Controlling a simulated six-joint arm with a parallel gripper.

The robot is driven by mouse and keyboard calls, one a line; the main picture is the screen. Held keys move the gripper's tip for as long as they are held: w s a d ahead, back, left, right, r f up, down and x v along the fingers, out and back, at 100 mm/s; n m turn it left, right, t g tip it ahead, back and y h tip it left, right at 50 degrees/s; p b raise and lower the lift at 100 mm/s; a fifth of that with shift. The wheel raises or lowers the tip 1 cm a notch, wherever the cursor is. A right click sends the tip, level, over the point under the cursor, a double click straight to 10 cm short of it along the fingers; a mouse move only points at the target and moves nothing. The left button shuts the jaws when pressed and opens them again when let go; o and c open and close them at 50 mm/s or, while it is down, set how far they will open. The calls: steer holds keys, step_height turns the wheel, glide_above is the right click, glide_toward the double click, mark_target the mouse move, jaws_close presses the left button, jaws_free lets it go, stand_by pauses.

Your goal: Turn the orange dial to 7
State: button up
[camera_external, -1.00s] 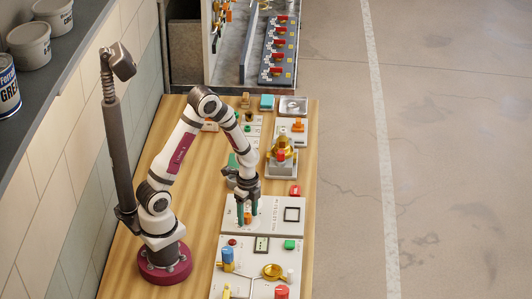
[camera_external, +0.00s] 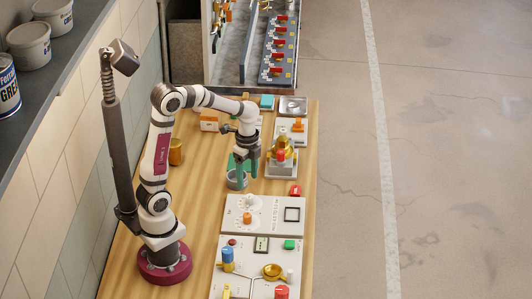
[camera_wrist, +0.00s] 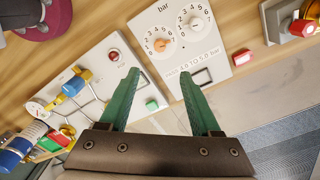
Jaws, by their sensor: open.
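The orange dial (camera_external: 247,217) sits on a white panel (camera_external: 285,230) on the bench, below my gripper in the outside view. In the wrist view the orange dial (camera_wrist: 161,45) shows a ring of digits around it; I cannot tell which digit it points to. A second dial with a pale knob (camera_wrist: 197,23) is next to it under the word "bar". My gripper (camera_external: 241,176) is open and empty, with green fingers apart, raised and set back from the dial. The fingers also show in the wrist view (camera_wrist: 160,75), touching nothing.
A panel with a blue-topped valve (camera_external: 227,256), a brass wheel (camera_external: 272,271) and a red knob (camera_external: 281,292) lies nearer. A brass valve with a red part (camera_external: 281,152) stands to the right. A red block (camera_external: 295,190) lies near the bench edge.

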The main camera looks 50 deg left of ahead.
mark_target(247, 215)
steer(key=shift+r, duration=0.1)
steer(key=f+n, duration=0.2)
steer(key=f, duration=0.3)
steer(key=f+n, duration=0.2)
steer(key=f, duration=0.3)
steer(key=f+n, duration=0.2)
steer(key=f, duration=0.3)
steer(key=shift+s+a+f, duration=0.1)
steer(key=shift+s+f, duration=0.1)
steer(key=shift+f, duration=0.05)
jaws_close()
